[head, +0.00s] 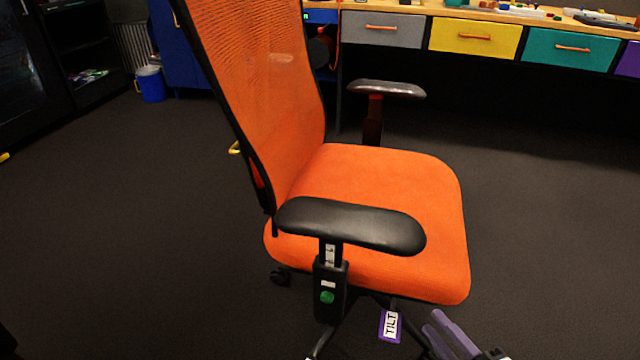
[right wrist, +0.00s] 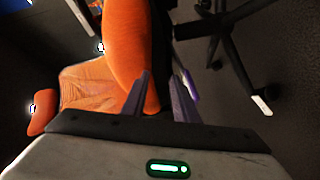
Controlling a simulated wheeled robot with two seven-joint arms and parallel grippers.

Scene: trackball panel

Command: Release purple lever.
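The purple lever (head: 390,325) hangs under the front right of the orange chair seat (head: 400,200) and carries a white label reading TILT. In the right wrist view the purple lever (right wrist: 190,86) shows just right of the right-hand finger, not between the fingers. My right gripper (head: 440,335) is at the bottom of the head view, a little right of the lever. In the right wrist view its two purple-grey fingers (right wrist: 160,78) stand apart with nothing held between them, the seat edge beyond. I cannot tell whether a finger touches the lever. My left gripper is not in view.
The near black armrest (head: 350,225) and its post with a green button (head: 327,297) stand left of the lever. Chair base legs (right wrist: 235,65) lie below the seat. A workbench with coloured drawers (head: 475,37) is at the back. The floor to the right is clear.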

